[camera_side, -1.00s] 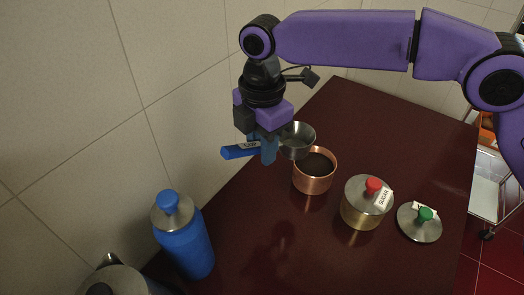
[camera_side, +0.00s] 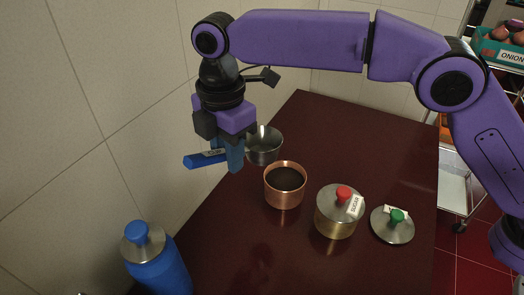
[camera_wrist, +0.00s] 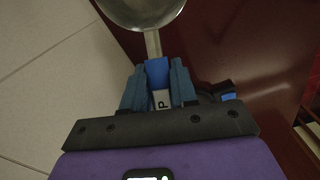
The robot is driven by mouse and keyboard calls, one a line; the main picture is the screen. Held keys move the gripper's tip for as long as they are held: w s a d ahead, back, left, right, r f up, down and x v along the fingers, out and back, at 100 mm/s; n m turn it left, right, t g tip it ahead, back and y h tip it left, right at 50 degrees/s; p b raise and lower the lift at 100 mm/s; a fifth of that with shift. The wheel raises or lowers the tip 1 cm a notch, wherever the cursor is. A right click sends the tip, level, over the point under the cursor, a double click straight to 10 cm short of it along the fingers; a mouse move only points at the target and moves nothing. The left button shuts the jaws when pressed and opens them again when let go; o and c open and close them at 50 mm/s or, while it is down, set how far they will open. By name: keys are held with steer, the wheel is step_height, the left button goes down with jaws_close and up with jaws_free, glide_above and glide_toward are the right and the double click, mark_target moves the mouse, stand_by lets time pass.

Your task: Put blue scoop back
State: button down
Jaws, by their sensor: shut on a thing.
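My gripper (camera_side: 227,155) is shut on the blue handle (camera_side: 205,159) of the scoop. The scoop's steel bowl (camera_side: 264,147) points right, held up behind and left of the open copper pot (camera_side: 284,194). The pot holds dark contents. The bowl looks clear of the pot's rim. In the wrist view, the blue handle (camera_wrist: 157,74) lies between the fingers of my gripper (camera_wrist: 158,88). The bowl (camera_wrist: 142,10) is cut off at the top edge there. Part of the handle's label is hidden, and the inside of the bowl is hard to make out.
A brass pot labelled SUGAR with a red-knobbed lid (camera_side: 337,216) stands right of the copper pot. A loose green-knobbed lid (camera_side: 391,229) lies beside it. A blue bottle (camera_side: 160,270) stands at front left. The tiled wall (camera_side: 70,150) is close on the left.

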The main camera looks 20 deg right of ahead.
mark_target(276, 131)
steer(key=w+d+m, duration=0.1)
steer(key=d, duration=0.2)
steer(key=w+d+m, duration=0.1)
steer(key=d, duration=0.2)
steer(key=w+d+m, duration=0.1)
steer(key=d, duration=0.3)
steer(key=shift+w+f+m, duration=0.25)
steer(key=shift+w+m, duration=0.05)
steer(key=s+d+f+m, duration=0.2)
steer(key=s+d+m, duration=0.15)
steer(key=d, duration=0.65)
steer(key=s+d+f+m, duration=0.2)
steer(key=d+m, duration=0.2)
steer(key=d, duration=0.6)
steer(key=s+d+f+m, duration=0.2)
steer(key=d+m, duration=0.2)
steer(key=d, duration=0.6)
steer(key=w+f, duration=0.3)
steer(key=w, duration=0.1)
steer(key=w+a+f, duration=0.1)
steer(key=w+f, duration=0.3)
steer(key=w, duration=0.1)
steer(key=w+a+f, duration=0.1)
steer(key=w+f, duration=0.2)
steer(key=w, duration=0.1)
steer(key=shift+w+a+f, duration=0.15)
steer(key=shift+w+a, duration=0.05)
steer(key=shift+f, duration=1.45)
steer(key=shift+f, duration=0.15)
